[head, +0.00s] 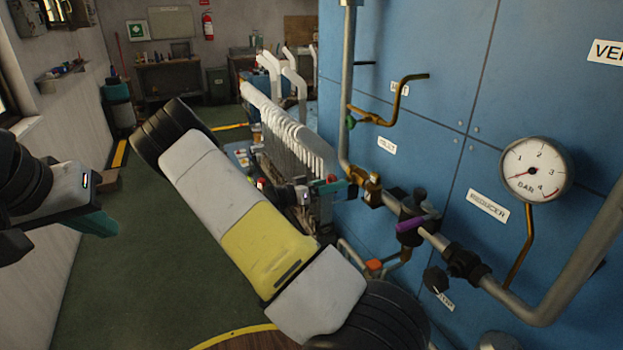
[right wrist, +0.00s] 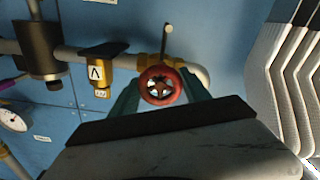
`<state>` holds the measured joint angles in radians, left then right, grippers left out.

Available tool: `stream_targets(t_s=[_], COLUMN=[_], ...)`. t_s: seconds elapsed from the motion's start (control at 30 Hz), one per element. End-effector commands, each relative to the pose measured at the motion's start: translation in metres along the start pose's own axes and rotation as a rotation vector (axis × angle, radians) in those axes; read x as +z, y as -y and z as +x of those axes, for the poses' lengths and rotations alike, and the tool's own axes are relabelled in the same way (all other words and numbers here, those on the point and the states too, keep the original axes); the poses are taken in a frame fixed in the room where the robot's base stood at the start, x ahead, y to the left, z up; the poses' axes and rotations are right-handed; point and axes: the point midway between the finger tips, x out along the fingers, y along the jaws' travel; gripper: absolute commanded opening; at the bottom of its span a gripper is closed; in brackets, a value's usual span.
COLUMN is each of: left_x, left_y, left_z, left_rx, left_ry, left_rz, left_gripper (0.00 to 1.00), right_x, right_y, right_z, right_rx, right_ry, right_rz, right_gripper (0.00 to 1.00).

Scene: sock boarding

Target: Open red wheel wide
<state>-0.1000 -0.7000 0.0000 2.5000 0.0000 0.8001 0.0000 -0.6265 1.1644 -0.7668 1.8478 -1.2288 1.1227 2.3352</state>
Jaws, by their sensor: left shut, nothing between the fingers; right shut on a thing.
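The red wheel (right wrist: 160,70) is a small spoked handwheel on a brass fitting of the steam pipe. In the right wrist view it sits between the two teal fingers of my right gripper (right wrist: 160,90), which are shut on its rim from both sides. In the head view the right gripper (head: 325,187) is at the pipe's left end, and the wheel is small and mostly hidden by it. My left gripper (head: 103,223) is shut and empty at the left, far from the wheel.
A blue panel (head: 450,90) carries the pipes, a round gauge (head: 535,165), a purple lever (head: 418,222) and a small green wheel (head: 350,121). White sock boards (head: 295,140) stand in a row behind the wheel. Open green floor (head: 130,270) lies at the left.

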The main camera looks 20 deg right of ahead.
Motion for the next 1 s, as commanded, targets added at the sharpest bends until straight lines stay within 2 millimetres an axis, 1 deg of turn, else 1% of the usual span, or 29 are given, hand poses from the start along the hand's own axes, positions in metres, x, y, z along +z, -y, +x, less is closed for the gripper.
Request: stream_targets(t_s=[1.0], left_x=[0.0], left_y=[0.0], left_z=[0.0], left_rx=[0.0], left_ry=[0.0], left_rz=[0.0], left_gripper=[0.0], right_x=[-0.0013], right_y=[0.0004], right_z=[-0.0003], right_rx=[-0.001], right_ry=[-0.002], right_rz=[-0.946], right_gripper=[0.14])
